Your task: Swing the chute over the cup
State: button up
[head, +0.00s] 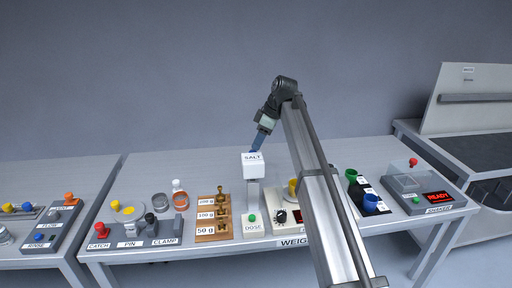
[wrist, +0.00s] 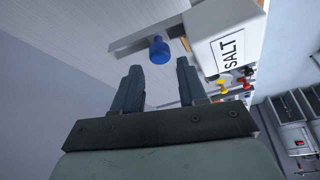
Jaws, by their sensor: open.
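The white salt hopper (head: 256,168), labelled SALT, stands at the middle of the table; it also shows at the upper right of the wrist view (wrist: 232,38). A grey bar (wrist: 128,46), which looks like the chute, sticks out beside the hopper and carries a blue knob (wrist: 159,50). My gripper (wrist: 160,82) is open and empty, with the knob just beyond its fingertips, roughly in line with the gap. In the head view my gripper (head: 258,144) is behind and above the hopper, and the chute is hidden. A yellow cup (head: 292,186) stands on the scale, partly behind my arm.
A DOSE base with a green button (head: 252,217) is under the hopper. A rack of brass weights (head: 213,215) stands to its left. My arm crosses above the scale.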

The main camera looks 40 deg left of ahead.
jog(key=v, duration=1)
jog(key=shift+c, duration=0.8)
jog(key=shift+n+g+h, duration=0.3)
jog(key=shift+n+g, duration=0.2)
jog(key=shift+n, duration=0.3)
jog(key=s+a+f, duration=0.1)
jog(key=s+a, duration=0.5)
jog(key=a, duration=0.1)
jog(key=s+a+f, duration=0.1)
jog(key=s+a, duration=0.2)
jog(key=shift+s+a+f, duration=0.3)
jog(key=shift+f, duration=0.05)
grip_shut()
jog(key=s+a+f+t+h, duration=0.25)
jog(key=a+f+h, duration=0.2)
jog(key=a, duration=0.55)
jog(key=w+d+t+h, duration=0.2)
jog(key=w+d+t, duration=0.15)
jog(key=w, duration=0.25)
jog(key=w+d+f, duration=0.4)
jog(key=d+f, duration=0.2)
jog(key=f, duration=0.2)
jog(key=shift+d+f+n+g, duration=0.3)
jog(key=shift+n, duration=0.1)
